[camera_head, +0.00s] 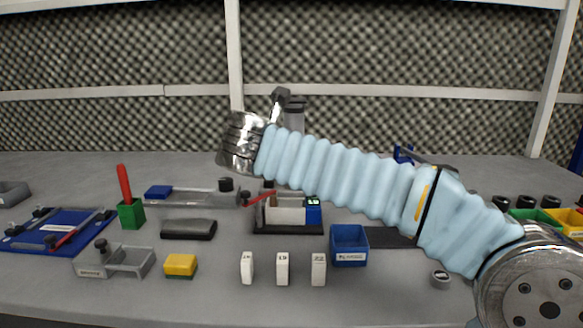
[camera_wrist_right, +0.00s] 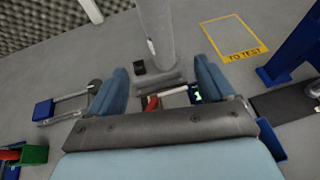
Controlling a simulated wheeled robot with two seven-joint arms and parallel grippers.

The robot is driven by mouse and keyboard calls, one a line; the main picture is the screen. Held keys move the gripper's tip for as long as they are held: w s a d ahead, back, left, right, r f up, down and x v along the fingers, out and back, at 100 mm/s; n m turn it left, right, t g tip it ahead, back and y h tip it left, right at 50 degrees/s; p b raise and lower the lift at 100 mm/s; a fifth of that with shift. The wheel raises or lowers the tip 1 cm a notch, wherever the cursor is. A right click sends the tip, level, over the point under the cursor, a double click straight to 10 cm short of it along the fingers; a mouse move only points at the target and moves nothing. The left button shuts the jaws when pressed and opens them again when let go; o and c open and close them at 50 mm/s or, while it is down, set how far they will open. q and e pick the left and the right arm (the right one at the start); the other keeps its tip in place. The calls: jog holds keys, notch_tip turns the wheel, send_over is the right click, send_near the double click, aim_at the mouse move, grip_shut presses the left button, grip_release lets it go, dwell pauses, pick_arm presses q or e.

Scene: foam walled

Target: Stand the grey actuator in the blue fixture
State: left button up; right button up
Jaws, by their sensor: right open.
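A tall grey cylindrical body, apparently the grey actuator (camera_wrist_right: 156,35), stands upright in the right wrist view, its top cut off by the frame. In the head view its upper part (camera_head: 295,112) shows above my right arm, which hides the rest. A blue upright part, apparently the blue fixture (camera_wrist_right: 293,48), stands at the right of the wrist view. A bit of it shows behind my arm in the head view (camera_head: 402,154). My right gripper (camera_wrist_right: 162,78) is open, with the grey body beyond and between its blue fingers; no contact is visible. My left gripper is not in view.
A tray with a red-handled part (camera_head: 288,228) lies below my right arm. In front are several white numbered blocks (camera_head: 282,268), a blue bin (camera_head: 349,246) and a yellow block (camera_head: 180,265). A yellow "TO TEST" outline (camera_wrist_right: 234,38) encloses bare table.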

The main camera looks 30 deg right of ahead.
jog(key=x, duration=0.9)
jog(key=r+p+x, duration=0.1)
jog(key=x, duration=0.4)
jog(key=shift+w+d+f, duration=0.1)
jog(key=shift+w+d, duration=0.1)
jog(key=shift+w, duration=0.05)
grip_shut()
